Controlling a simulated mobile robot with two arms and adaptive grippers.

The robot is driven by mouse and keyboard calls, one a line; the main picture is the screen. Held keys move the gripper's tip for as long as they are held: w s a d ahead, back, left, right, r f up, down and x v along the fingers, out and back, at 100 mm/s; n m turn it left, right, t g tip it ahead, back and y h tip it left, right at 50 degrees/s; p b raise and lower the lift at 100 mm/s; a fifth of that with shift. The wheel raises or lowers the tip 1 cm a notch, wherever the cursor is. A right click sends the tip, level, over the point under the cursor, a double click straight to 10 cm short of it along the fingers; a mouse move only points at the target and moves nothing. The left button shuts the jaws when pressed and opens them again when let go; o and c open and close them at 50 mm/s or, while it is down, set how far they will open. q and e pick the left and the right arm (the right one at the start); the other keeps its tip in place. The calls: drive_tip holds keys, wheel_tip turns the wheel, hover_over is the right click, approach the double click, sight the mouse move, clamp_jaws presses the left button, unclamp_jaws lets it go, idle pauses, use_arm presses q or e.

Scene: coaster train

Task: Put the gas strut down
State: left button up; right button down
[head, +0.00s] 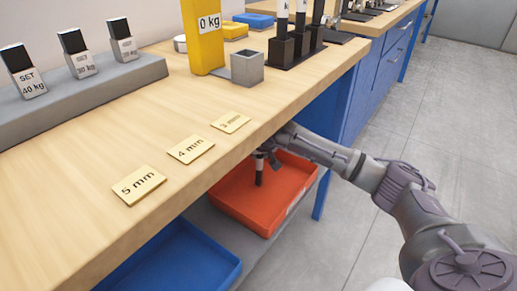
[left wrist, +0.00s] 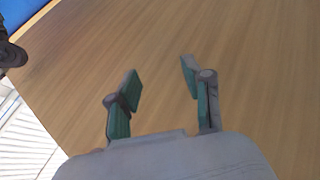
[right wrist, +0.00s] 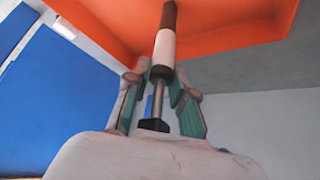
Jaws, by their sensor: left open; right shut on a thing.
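The gas strut (head: 260,178) hangs upright from my right gripper (head: 266,152), at the red tray (head: 286,192) under the bench's front edge. In the right wrist view the strut (right wrist: 165,46) has a dark end, a white band and a thin metal rod, and my right gripper (right wrist: 162,85) is shut on it around the rod. Its dark end overlaps the orange-red tray (right wrist: 245,18); I cannot tell whether it touches the floor. My left gripper (left wrist: 160,78) is open and empty above a wooden surface (left wrist: 230,50); the head view does not show it.
A blue tray (head: 185,262) stands left of the red one on the low grey shelf (head: 222,226). The wooden bench top (head: 90,165) overhangs both. On it lie plates marked 5 mm (head: 138,186), 4 mm (head: 190,149) and 3 mm (head: 231,123). A blue bench leg (head: 326,190) stands right of the red tray.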

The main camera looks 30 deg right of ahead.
use_arm(q)
drive_tip(key=shift+s+a+r+t+h+b, duration=0.1)
drive_tip(key=shift+s+r+t+h+b, duration=0.1)
drive_tip(key=shift+s+r+t, duration=0.35)
drive_tip(key=shift+s+d+r+t+h+b, duration=0.15)
drive_tip(key=shift+s+r+t, duration=0.3)
drive_tip(key=shift+r, duration=0.3)
drive_tip(key=shift+s+a+r+t+h+b, duration=0.1)
drive_tip(key=shift+s+a+r+t+b, duration=0.1)
drive_tip(key=shift+s+r+t, duration=0.35)
use_arm(e)
drive_tip(key=shift+w+d+g+y, duration=0.15)
drive_tip(key=shift+w+d+g, duration=0.1)
drive_tip(key=shift+w+g, duration=0.35)
drive_tip(key=shift+w+d+g+y, duration=0.15)
drive_tip(key=shift+w+d+g, duration=0.2)
drive_tip(key=shift+w, duration=0.35)
use_arm(q)
drive_tip(key=shift+w+r, duration=0.1)
use_arm(e)
drive_tip(key=shift+a, duration=0.1)
drive_tip(key=shift+f, duration=0.15)
drive_tip(key=c, duration=1)
unclamp_jaws()
use_arm(q)
drive_tip(key=shift+r, duration=0.1)
